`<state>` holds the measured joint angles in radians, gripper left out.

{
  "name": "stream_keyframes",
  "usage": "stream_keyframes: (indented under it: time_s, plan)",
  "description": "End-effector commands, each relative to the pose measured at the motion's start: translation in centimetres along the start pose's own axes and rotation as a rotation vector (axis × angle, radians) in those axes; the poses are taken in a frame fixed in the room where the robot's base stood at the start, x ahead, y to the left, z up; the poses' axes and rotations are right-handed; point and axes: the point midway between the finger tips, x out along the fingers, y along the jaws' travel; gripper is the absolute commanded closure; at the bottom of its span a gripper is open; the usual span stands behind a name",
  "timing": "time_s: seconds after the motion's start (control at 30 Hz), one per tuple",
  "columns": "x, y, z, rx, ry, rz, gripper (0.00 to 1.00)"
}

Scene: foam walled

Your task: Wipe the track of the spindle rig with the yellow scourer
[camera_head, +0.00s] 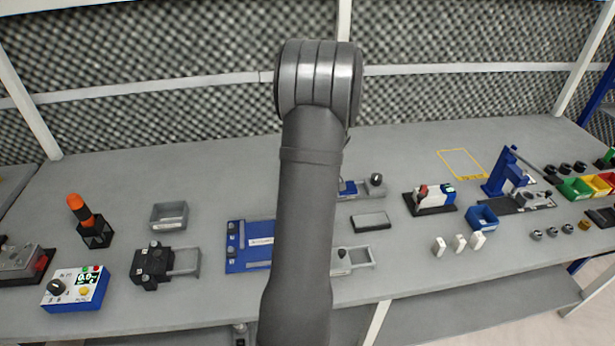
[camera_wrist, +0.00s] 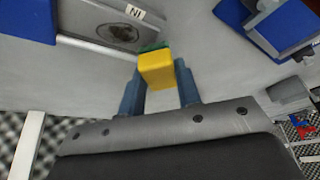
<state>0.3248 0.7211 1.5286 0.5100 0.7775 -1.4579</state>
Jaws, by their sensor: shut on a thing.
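In the wrist view my gripper (camera_wrist: 158,82) is shut on the yellow scourer (camera_wrist: 157,72), a small yellow block with a green layer along its far edge. The scourer's green edge is close to a grey plate (camera_wrist: 105,22) with a dark round part and an "IN" label. I cannot tell whether they touch. Which fixture is the spindle rig is not clear; the grey plate may belong to it. In the head view my arm hides the gripper, the scourer and part of the bench.
In the head view a blue panel (camera_head: 248,258) and a grey knobbed fixture (camera_head: 352,261) flank my arm. A black clamp-like fixture (camera_head: 152,265) stands to the left. A grey tray (camera_head: 168,215) sits behind it. A blue press (camera_head: 503,175) stands at right.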

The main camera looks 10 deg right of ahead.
Motion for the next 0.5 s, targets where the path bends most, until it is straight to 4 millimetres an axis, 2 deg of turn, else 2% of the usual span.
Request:
stream_keyframes:
  time_s: [0.1,0.17,0.5]
  plan:
    - [1.6,0.0,0.8,0.003,-0.001,-0.003,0.88]
    - [1.1,0.6,1.0,0.002,0.001,0.001,0.91]
    - [0.5,2.8,3.2,0.003,0.000,0.000,0.91]
